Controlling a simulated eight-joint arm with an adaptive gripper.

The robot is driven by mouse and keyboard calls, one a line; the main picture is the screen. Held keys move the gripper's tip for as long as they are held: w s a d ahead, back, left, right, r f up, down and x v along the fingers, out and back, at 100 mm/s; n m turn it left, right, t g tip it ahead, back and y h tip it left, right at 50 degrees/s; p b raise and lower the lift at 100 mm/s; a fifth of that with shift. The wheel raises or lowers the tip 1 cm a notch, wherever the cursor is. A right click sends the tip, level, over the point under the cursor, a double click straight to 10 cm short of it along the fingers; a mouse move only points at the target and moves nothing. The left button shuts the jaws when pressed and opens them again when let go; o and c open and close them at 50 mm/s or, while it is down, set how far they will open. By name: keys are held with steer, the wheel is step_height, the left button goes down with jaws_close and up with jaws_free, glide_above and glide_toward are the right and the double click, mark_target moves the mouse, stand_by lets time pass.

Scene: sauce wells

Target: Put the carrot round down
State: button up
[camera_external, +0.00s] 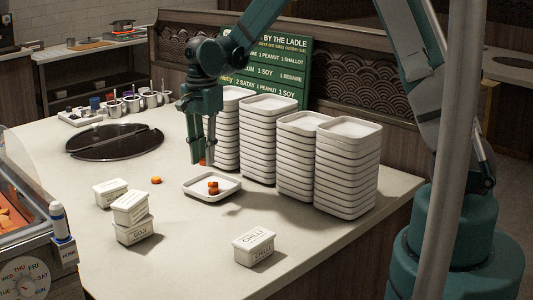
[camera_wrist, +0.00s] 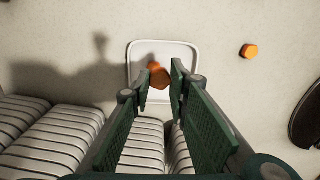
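An orange carrot round (camera_external: 203,162) shows between the fingertips of my gripper (camera_external: 202,158), which is shut on it, held above a small white square dish (camera_external: 228,192). In the wrist view, an orange shape (camera_wrist: 160,75) sits between the fingertips (camera_wrist: 163,80), over the dish (camera_wrist: 192,52). Carrot pieces (camera_external: 213,187) lie in the middle of the dish, apparently one on another. In the wrist view the held round and those pieces overlap, so I cannot separate them clearly. Another carrot round (camera_external: 156,180) lies on the counter, left of the dish; it also shows in the wrist view (camera_wrist: 249,50).
Tall stacks of white dishes (camera_external: 300,155) stand right behind the dish. Several labelled tubs, including a chilli tub (camera_external: 254,247), stand in front and to the left. A dark round plate (camera_external: 114,142) and metal cups (camera_external: 130,103) are at the back left. A menu board (camera_external: 283,65) stands behind.

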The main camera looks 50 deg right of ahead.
steer(key=shift+f, duration=1.8)
steer(key=shift+f, duration=1.9)
steer(key=shift+f+b, duration=0.45)
steer(key=shift+b, duration=0.25)
steer(key=o, duration=0.6)
steer(key=shift+r, duration=0.15)
